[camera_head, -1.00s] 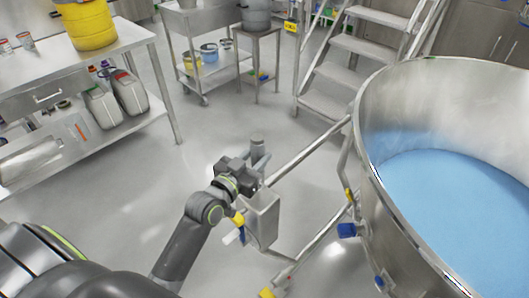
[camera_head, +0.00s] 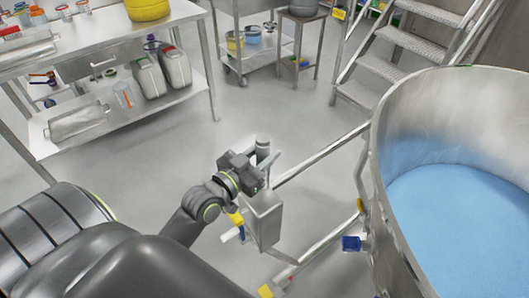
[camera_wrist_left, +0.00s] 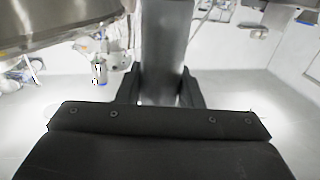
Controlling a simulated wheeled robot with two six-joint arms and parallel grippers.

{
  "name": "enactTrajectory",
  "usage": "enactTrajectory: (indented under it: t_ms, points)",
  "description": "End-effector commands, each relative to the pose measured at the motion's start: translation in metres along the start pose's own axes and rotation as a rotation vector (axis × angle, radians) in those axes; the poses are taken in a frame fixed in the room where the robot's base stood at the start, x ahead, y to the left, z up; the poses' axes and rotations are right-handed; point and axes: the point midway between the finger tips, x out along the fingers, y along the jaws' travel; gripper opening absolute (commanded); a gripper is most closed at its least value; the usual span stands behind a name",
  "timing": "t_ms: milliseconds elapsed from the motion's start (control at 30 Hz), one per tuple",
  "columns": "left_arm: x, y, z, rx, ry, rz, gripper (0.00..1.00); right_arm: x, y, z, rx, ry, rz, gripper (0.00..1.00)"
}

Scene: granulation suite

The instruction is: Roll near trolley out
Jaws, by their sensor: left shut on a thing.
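The near trolley carries a large steel bowl (camera_head: 395,215) holding blue powder (camera_head: 465,225), at the right of the head view. Its tubular frame (camera_head: 320,155) runs out left from under the bowl. A short upright post (camera_head: 263,147) stands at the frame's left end, above a grey box (camera_head: 264,218). My left gripper (camera_head: 262,163) is shut on this post. In the left wrist view, the post (camera_wrist_left: 165,45) stands between the two dark fingers (camera_wrist_left: 160,88). The bowl's far right side is cut off by the picture edge. My right gripper is not in view.
Metal stairs (camera_head: 400,70) stand behind the bowl. A steel table (camera_head: 195,15) with a lower shelf holding white canisters (camera_head: 160,72) is at the upper left. A small cart (camera_head: 240,65) with tubs stands at the back. The floor (camera_head: 270,110) between them is clear.

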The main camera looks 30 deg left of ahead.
Motion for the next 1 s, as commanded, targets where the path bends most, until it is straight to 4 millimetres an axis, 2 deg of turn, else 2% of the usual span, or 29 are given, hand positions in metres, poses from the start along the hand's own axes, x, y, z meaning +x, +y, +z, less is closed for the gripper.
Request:
enactTrajectory:
  t_ms: [67,100,233,733,867,1000]
  points:
    - [0.001,-0.001,-0.001,0.005,0.006,-0.001,0.0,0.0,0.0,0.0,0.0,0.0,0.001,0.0]
    - [0.001,-0.001,-0.001,0.004,0.006,-0.002,0.36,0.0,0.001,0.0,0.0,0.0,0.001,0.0]
    - [0.001,-0.001,0.0,0.002,0.003,-0.002,0.53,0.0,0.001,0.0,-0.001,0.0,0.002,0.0]
    - [-0.005,0.0,0.002,-0.001,-0.003,-0.002,0.55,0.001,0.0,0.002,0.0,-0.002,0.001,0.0]
    - [-0.02,-0.001,0.004,-0.001,-0.004,-0.002,0.55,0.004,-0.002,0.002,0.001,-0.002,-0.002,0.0]
    - [-0.045,-0.001,0.004,0.001,-0.006,-0.002,0.55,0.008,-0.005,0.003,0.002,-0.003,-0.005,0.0]
